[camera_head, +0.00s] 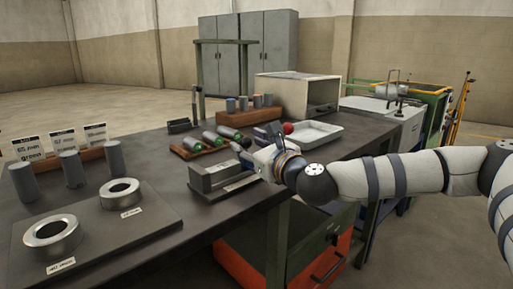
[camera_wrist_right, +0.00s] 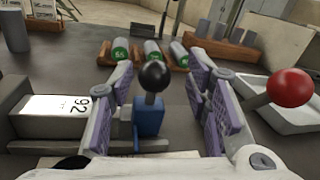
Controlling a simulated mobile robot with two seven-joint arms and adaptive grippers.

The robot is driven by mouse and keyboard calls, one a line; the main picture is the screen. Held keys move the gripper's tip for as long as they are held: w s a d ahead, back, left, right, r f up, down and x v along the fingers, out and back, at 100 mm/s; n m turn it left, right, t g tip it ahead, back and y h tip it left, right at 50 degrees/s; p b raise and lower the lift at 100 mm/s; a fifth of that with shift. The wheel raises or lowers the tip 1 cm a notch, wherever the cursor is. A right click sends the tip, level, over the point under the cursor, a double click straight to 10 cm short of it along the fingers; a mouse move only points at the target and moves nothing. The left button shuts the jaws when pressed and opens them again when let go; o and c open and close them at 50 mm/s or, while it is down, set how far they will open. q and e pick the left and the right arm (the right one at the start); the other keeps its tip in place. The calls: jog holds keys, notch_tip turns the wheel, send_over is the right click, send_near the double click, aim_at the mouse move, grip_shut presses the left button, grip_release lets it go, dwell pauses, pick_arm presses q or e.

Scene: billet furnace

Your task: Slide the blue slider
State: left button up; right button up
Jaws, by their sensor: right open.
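The blue slider (camera_wrist_right: 147,118) is a small blue block with a black ball knob (camera_wrist_right: 153,76) on a stem. In the right wrist view it stands upright between the two purple-padded fingers of my right gripper (camera_wrist_right: 165,105), with gaps visible on both sides. My right gripper is open around it. In the head view my right gripper (camera_head: 262,155) reaches in from the right over the grey fixture (camera_head: 215,178) on the dark table and mostly hides the slider. The fixture shows a white label reading 92 in the wrist view (camera_wrist_right: 58,106). My left gripper is not in view.
A red ball knob (camera_wrist_right: 290,87) stands right of the gripper in the wrist view. A white tray (camera_head: 315,133), a rack with green-ended cylinders (camera_head: 205,146) and a wooden block with grey cylinders (camera_head: 247,115) lie behind. Two metal rings lie on a plate (camera_head: 90,220) at the left.

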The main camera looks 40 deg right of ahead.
jog(key=s+a, duration=0.1)
jog(key=s, duration=1)
jog(key=shift+a, duration=0.15)
